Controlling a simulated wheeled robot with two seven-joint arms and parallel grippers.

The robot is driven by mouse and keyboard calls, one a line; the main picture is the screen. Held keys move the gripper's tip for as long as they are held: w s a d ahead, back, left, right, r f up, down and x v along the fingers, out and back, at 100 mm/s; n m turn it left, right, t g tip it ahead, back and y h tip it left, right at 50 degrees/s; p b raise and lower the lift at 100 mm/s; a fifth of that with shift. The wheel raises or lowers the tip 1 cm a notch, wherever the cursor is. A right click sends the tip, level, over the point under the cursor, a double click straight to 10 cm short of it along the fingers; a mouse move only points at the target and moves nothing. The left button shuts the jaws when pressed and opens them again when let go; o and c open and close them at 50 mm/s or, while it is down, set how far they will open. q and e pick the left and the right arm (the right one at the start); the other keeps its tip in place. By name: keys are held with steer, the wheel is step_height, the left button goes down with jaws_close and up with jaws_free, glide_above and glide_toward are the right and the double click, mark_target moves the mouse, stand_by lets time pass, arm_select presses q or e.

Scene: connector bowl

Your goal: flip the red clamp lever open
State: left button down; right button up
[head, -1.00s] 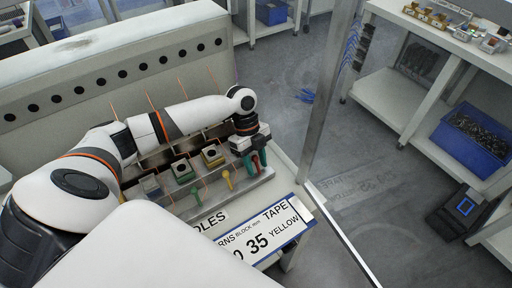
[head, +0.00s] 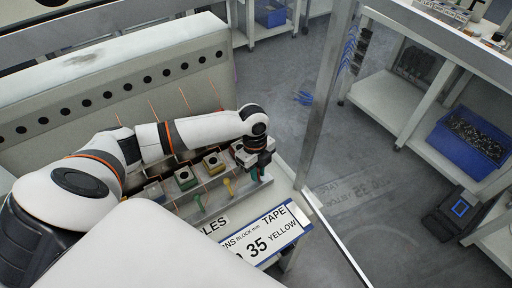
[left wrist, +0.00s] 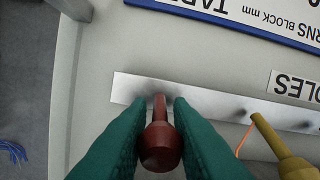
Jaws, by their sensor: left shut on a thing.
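The red clamp lever (left wrist: 160,146) shows in the left wrist view as a dark red knob on a narrower stem, at the pale metal strip (left wrist: 210,105). My left gripper (left wrist: 158,112) has teal fingers on both sides of the lever and is shut on it. In the head view my left gripper (head: 255,172) is at the right end of the row of clamps and hides the red lever there. My right gripper is not in view.
A yellow lever (head: 228,188) and a green lever (head: 198,203) stand left of my gripper. A printed sign (head: 262,238) lies in front. A metal post (head: 322,100) rises at right.

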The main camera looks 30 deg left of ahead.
mark_target(260, 180)
arm_select(q)
steer(key=y+p, duration=0.1)
steer(key=d+t+y+p, duration=0.1)
steer(key=p, duration=0.1)
steer(key=d+y+p, duration=0.1)
steer(key=y+p, duration=0.1)
steer(key=shift+s+r+t, duration=0.35)
steer(key=shift+r+t, duration=0.05)
steer(key=y, duration=0.1)
steer(key=y+p, duration=0.1)
steer(key=t+y+p, duration=0.1)
steer(key=shift+s+d+f, duration=0.2)
steer(key=shift+d+f, duration=0.15)
steer(key=shift+d, duration=0.05)
steer(key=shift+d+f+t+y+p, duration=0.15)
steer(key=shift+t+y+p, duration=0.15)
steer(key=shift+y+p, duration=0.35)
steer(key=shift+s+f, duration=0.1)
steer(key=c, duration=1.3)
jaws_free()
